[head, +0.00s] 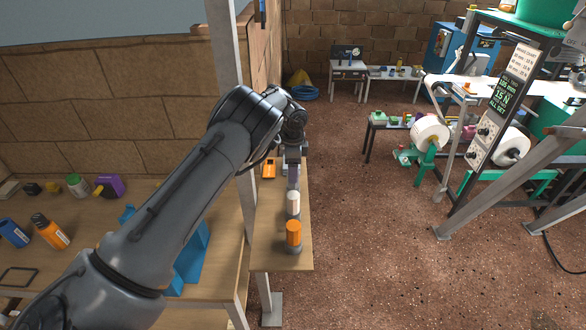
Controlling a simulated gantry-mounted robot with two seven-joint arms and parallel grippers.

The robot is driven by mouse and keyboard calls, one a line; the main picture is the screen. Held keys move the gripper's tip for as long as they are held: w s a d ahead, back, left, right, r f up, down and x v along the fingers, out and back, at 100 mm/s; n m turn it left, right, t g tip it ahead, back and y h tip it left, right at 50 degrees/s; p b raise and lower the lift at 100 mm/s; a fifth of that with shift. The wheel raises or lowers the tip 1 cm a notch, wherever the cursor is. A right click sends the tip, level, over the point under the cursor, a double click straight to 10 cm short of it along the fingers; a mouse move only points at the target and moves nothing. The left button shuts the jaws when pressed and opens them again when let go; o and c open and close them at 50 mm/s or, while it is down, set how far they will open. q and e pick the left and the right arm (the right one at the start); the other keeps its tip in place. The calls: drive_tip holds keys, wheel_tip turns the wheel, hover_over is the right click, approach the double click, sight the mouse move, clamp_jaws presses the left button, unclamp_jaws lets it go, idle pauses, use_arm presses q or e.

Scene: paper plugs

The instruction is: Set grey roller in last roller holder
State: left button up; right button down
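A narrow wooden table (270,254) carries a row of upright rollers in dark holders. The orange roller (293,231) stands nearest in its holder (294,250). The white roller (293,203) stands behind it. My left arm reaches in from the lower left, and its gripper (292,168) points down over the row, beyond the white roller. A small greyish-purple piece (293,181) shows at or just below the fingertips. I cannot tell whether the fingers grip it, or whether it is the grey roller. Any holder behind it is hidden. My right gripper is not in view.
An orange item (268,168) lies left of my gripper. A metal post (243,200) rises between this table and the left bench. The bench holds an orange bottle (50,231), a purple item (110,186) and a blue stand (194,255). Open floor lies right.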

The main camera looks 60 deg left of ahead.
use_arm(q)
wheel_tip(320, 180, up, 12)
drive_tip(key=p, duration=0.1)
drive_tip(key=shift+r, duration=0.15)
idle(0.5)
idle(0.4)
